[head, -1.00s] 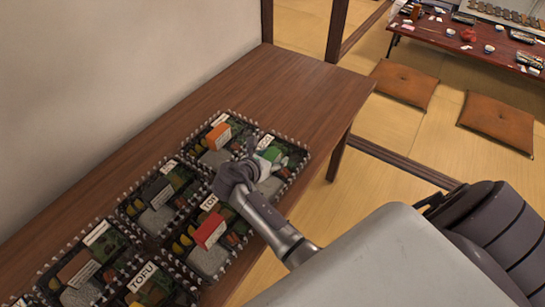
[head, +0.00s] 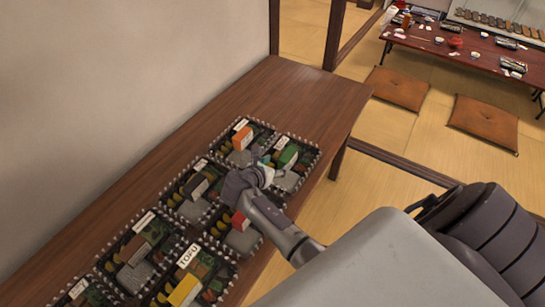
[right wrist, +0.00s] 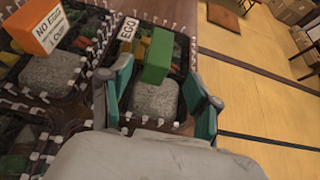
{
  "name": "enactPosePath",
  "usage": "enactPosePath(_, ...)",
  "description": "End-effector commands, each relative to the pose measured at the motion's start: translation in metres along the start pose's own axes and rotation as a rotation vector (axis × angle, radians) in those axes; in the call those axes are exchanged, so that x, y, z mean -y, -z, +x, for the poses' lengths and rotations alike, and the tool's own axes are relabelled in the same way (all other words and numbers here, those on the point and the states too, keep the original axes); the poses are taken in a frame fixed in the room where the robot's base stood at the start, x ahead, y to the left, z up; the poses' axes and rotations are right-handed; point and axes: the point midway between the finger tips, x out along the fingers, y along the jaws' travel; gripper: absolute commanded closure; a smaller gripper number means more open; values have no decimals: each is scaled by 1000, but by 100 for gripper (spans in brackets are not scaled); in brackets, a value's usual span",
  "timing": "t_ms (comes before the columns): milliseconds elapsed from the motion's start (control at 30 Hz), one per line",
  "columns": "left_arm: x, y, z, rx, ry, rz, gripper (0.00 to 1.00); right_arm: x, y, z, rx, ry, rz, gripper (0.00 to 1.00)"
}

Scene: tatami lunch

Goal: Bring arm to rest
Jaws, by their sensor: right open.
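My right gripper (head: 258,174) is over the bento boxes on the wooden side table (head: 300,92). Its two teal-padded fingers (right wrist: 162,95) are apart in the right wrist view, with nothing held between them. A bento with a green block (head: 287,156) lies just beyond the fingertips; the green block (right wrist: 159,55) also shows in the right wrist view. A bento with an orange block (head: 242,138) is to its left; that orange block (right wrist: 38,27) carries a label. The red block (head: 239,222) is partly hidden by my right arm. My left gripper is out of view.
Several more bentos, one with a TOFU label (head: 188,256) and a yellow block (head: 184,290), fill the near table. A wall stands at left. A low red table (head: 440,40) and floor cushions (head: 398,88) are at the far right. Tatami floor is open between.

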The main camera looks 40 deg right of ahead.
Motion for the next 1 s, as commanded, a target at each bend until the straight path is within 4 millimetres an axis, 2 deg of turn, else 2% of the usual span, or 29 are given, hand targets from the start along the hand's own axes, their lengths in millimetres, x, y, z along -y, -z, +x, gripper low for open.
enactPosePath(333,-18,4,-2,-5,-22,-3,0,0,-1,1,0,0,0,38)
enactPosePath(667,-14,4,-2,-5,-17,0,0,3,1,0,-9,0,20,38)
enactPosePath(767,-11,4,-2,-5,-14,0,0,17,12,-5,-60,0,136,38)
enactPosePath(867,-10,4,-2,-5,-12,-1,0,43,33,-19,-168,13,380,38)
enactPosePath(1000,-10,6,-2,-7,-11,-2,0,87,63,-56,-378,83,814,38)
